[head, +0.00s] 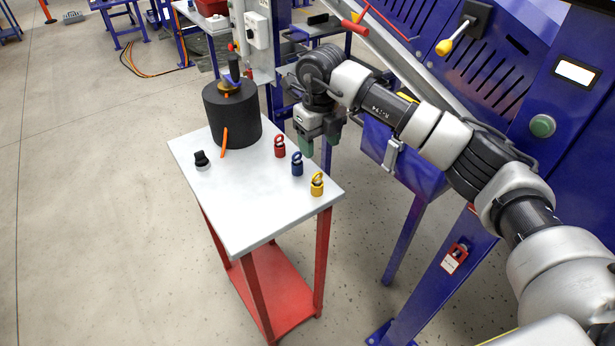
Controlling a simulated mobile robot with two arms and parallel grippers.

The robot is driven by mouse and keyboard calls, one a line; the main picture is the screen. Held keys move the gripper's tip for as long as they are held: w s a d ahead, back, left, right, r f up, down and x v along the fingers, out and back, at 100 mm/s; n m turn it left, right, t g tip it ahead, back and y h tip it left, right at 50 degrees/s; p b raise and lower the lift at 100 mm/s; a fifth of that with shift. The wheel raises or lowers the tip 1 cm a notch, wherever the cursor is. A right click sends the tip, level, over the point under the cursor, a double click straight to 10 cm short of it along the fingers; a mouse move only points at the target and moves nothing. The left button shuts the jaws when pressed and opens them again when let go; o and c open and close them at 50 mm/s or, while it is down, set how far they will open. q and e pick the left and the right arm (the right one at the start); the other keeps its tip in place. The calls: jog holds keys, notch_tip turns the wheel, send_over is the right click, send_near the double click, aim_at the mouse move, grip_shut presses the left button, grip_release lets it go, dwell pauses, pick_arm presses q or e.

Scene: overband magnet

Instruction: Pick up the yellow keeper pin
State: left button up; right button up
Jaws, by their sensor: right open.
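A small yellow ring-topped piece (317,187), the only loose yellow item on the white table (250,205), stands upright near its right corner. I cannot tell for sure from its shape whether it is a pin or a padlock. My right gripper (320,143) points down with its greenish fingers apart and nothing visible between them. In the picture it is above the yellow piece, by the table's right edge, and apart from it. My left gripper is out of view.
A blue ring-topped piece (297,166) and a red one (279,148) stand in line with the yellow one. A black cylinder (232,118) with an orange strip stands at the back, a small black knob (201,158) at left. Blue machinery (410,165) bounds the right side.

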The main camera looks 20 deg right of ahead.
aim_at(317, 173)
notch_tip(317, 173, down, 5)
jog(key=shift+s+d+f+p, duration=0.1)
jog(key=shift+p, duration=0.45)
jog(key=f+p, duration=0.1)
jog(key=f, duration=0.3)
jog(key=shift+a+f+p, duration=0.2)
jog(key=shift+p, duration=0.15)
jog(key=shift+f, duration=0.3)
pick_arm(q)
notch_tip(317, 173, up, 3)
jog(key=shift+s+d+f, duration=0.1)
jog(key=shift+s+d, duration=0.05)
pick_arm(e)
jog(key=shift+c, duration=0.4)
jog(key=c, duration=0.9)
